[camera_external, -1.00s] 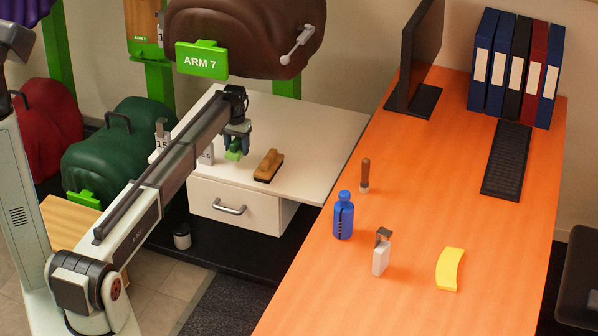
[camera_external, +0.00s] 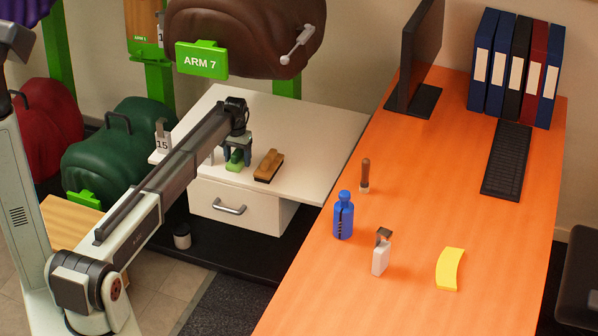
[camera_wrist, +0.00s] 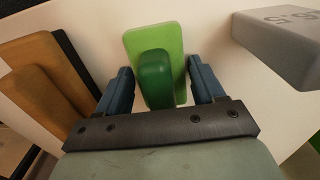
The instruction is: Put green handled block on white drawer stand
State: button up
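The green handled block (camera_external: 235,162) has a light green base and a darker green rounded handle. It appears to rest on the white top of the drawer stand (camera_external: 309,128), near its front edge and above the drawer. My gripper (camera_external: 237,155) is over the block with its fingers spread. In the wrist view, the block (camera_wrist: 156,75) lies between the two blue-grey fingertips of my gripper (camera_wrist: 160,82). Small gaps show between the handle and the fingers, so the gripper looks open around it. The white stand top (camera_wrist: 90,35) shows beneath.
A brown wooden brush (camera_external: 268,165) lies just right of the block. The orange desk (camera_external: 400,190) at right holds a blue bottle (camera_external: 343,216). The stand top's back right is clear.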

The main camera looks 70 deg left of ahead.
aim_at(240, 151)
jog(key=shift+o, duration=1.2)
jog(key=shift+r, duration=0.1)
notch_tip(240, 151, up, 12)
jog(key=shift+r, duration=0.1)
